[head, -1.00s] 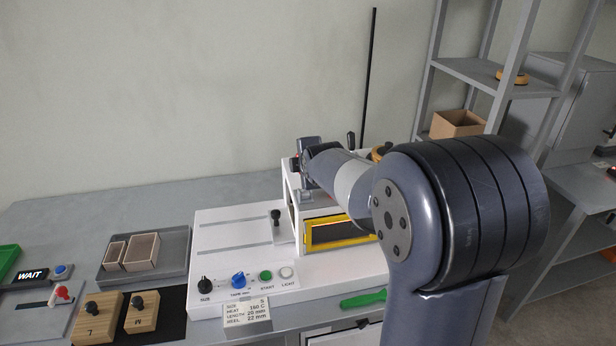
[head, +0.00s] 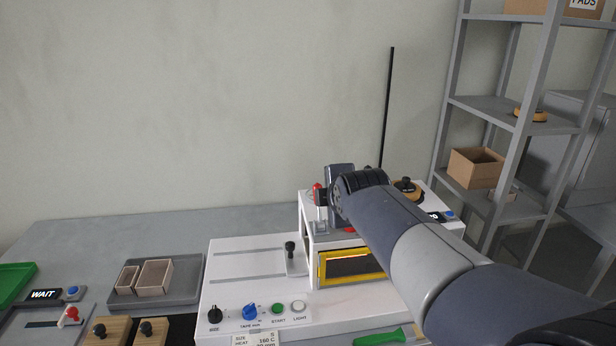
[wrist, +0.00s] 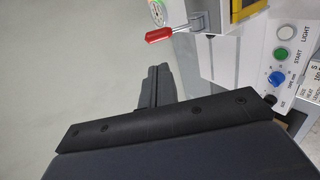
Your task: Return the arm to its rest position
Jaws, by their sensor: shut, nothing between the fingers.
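My arm reaches in from the lower right in the head view, over the right part of the white box-forming machine (head: 225,270). My gripper's fingers (wrist: 157,85) show in the wrist view, shut with nothing between them. They are apart from the machine, whose red-handled lever (wrist: 165,34) shows just beyond them. In the head view the fingers cannot be made out behind the wrist. The machine's yellow-framed window (head: 350,267) stands left of my forearm, which hides part of the machine's right side.
A grey tray (head: 190,290) with small open boxes (head: 154,277) lies left of the machine. Wooden blocks (head: 150,334) stand at the front left. A green-handled tool (head: 380,338) lies at the front edge. A grey shelf rack (head: 485,105) holds a cardboard box (head: 474,167) at right. The back-left bench is clear.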

